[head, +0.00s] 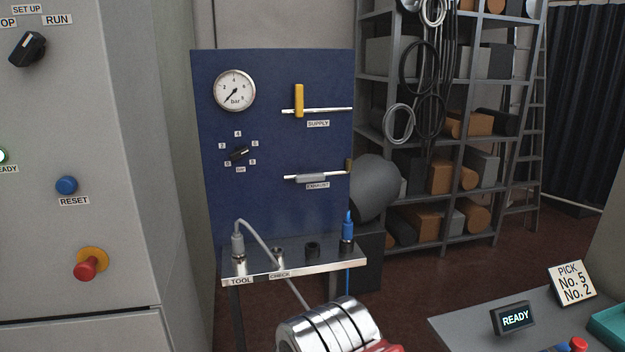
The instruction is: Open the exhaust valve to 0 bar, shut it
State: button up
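The exhaust valve (312,178) is on the lower right of a blue panel (272,205). Its grey handle lies along its thin pipe, above the EXHAUST label (317,186). A small brownish fitting (348,165) is at the pipe's right end. The round pressure gauge (235,91), marked in bar, is at the panel's upper left. Its needle points to the lower left, near the low end of the scale; the exact value is too small to read. The supply valve's yellow handle (299,100) stands upright across its pipe. My gripper's fingers are not in view.
A dark knob (239,154) with numbers around it is left of the exhaust valve. A metal shelf (295,266) below holds a grey plug with a hose (238,243) and a blue plug (347,229). A shiny banded cylinder (330,326) stands out in front at the bottom.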

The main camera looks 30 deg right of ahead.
aim_at(318, 177)
jog(key=u, duration=0.05)
jog(key=i, duration=1)
jog(key=z, duration=0.05)
